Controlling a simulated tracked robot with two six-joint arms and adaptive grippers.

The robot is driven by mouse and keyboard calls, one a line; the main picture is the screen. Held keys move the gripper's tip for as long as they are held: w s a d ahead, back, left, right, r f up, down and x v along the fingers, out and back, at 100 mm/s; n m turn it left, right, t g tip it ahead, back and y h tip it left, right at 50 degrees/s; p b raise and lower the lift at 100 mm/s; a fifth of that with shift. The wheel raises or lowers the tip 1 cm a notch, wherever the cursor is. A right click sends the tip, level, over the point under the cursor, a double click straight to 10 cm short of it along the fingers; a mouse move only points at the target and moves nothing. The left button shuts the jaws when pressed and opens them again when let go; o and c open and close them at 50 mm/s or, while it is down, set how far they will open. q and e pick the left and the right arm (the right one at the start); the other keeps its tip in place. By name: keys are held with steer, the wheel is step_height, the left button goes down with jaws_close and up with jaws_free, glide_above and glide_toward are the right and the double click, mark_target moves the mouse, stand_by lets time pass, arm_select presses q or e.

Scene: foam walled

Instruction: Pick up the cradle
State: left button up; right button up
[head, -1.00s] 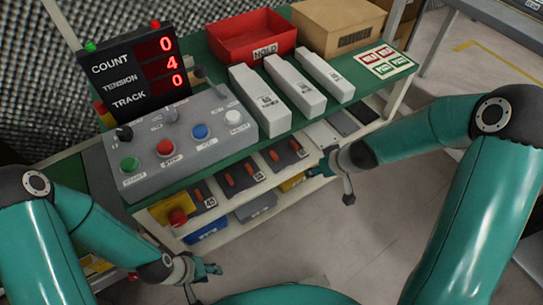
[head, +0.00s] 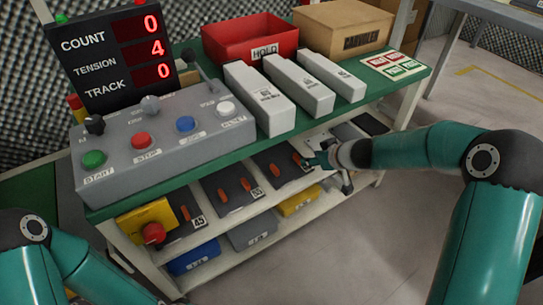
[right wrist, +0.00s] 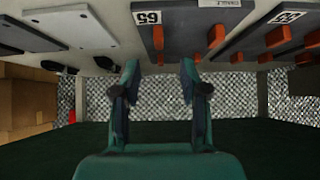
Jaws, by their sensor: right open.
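Several dark grey cradles with orange upright pegs sit in a row on the middle shelf. The one nearest my right gripper (head: 318,160) is the rightmost cradle (head: 270,178), its label too small to read in the head view. In the right wrist view, a cradle labelled 65 (right wrist: 185,22) shows at the top, upside down, beyond the fingertips. My right gripper also shows there (right wrist: 160,78), open and empty, with a gap between its fingers. Its fingers in the head view partly cover the shelf beside that cradle. My left gripper is out of view.
Above the shelf is a green top with a control box (head: 165,140), a counter display (head: 110,50), pale blocks (head: 300,85), a red bin (head: 250,35) and a cardboard box (head: 345,28). Bins (head: 195,258) line the lower shelf. The floor at the right is clear.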

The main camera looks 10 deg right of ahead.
steer(key=x, duration=0.8)
steer(key=shift+w+f, duration=0.1)
steer(key=shift+c, duration=0.2)
jaws_close()
